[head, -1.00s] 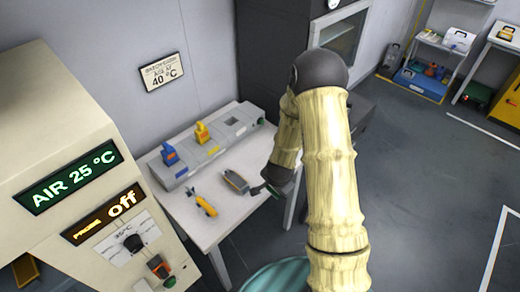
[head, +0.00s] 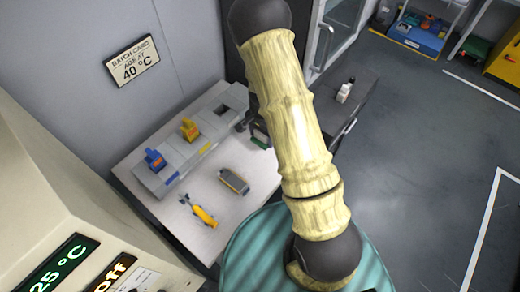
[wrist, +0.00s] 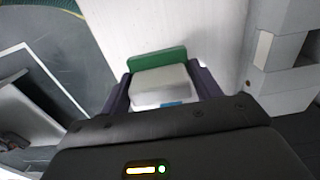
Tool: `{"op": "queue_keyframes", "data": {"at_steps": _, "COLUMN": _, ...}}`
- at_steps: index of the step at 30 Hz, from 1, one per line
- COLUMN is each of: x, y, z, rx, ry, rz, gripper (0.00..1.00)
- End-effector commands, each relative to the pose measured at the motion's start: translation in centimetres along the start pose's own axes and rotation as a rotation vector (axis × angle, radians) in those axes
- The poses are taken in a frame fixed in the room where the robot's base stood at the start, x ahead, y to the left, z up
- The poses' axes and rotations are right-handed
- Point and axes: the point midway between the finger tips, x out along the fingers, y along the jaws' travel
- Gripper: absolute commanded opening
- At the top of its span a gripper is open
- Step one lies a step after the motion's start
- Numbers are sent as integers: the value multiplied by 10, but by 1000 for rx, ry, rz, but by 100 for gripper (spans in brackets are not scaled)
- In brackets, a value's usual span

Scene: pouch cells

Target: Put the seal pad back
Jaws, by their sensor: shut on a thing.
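My gripper (wrist: 162,88) is shut on a pale block with a green plate at its far end, which looks like the seal pad (wrist: 157,60). In the wrist view the fingers stand on either side of the pale block, over a white tabletop. The rack (wrist: 283,45) also shows at the right in the wrist view.
A blue tool (head: 155,160) and a yellow tool (head: 189,129) sit in the rack. A grey device (head: 233,180) and an orange-yellow tool (head: 204,215) lie on the white table (head: 150,205). A dark cabinet top (head: 362,100) with a white bottle (head: 345,90) is beyond my arm.

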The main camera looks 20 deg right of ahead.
Motion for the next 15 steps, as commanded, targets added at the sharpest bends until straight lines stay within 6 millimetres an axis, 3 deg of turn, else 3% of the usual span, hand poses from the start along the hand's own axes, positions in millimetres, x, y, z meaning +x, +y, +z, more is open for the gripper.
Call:
{"op": "queue_keyframes", "data": {"at_steps": 9, "x": 2, "y": -1, "z": 1, "rx": -3, "ry": 0, "rz": 0, "gripper": 45}}
{"op": "queue_keyframes", "data": {"at_steps": 15, "x": 28, "y": 1, "z": 1, "rx": 1, "ry": -2, "rz": 3, "gripper": 45}}
